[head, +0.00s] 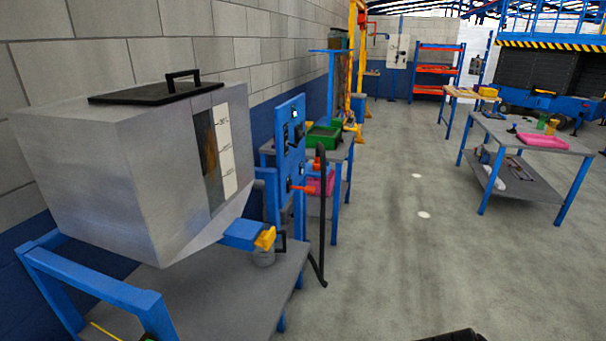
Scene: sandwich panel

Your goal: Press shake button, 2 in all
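A blue upright control panel (291,165) stands right of the grey hopper, seen at a steep angle. The labels are too small to read, so I cannot tell which control is the shake button. Neither gripper's fingers show. A black shape at the bottom edge is cut off, and I cannot tell what it is.
A large grey hopper (95,170) with a black-handled lid (155,91) stands left over a grey table (235,295). A yellow-and-blue outlet part (264,239) and a small grey pot (263,257) are below it. A black upright bar (321,210) stands right of the panel. The floor (400,250) is open to the right.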

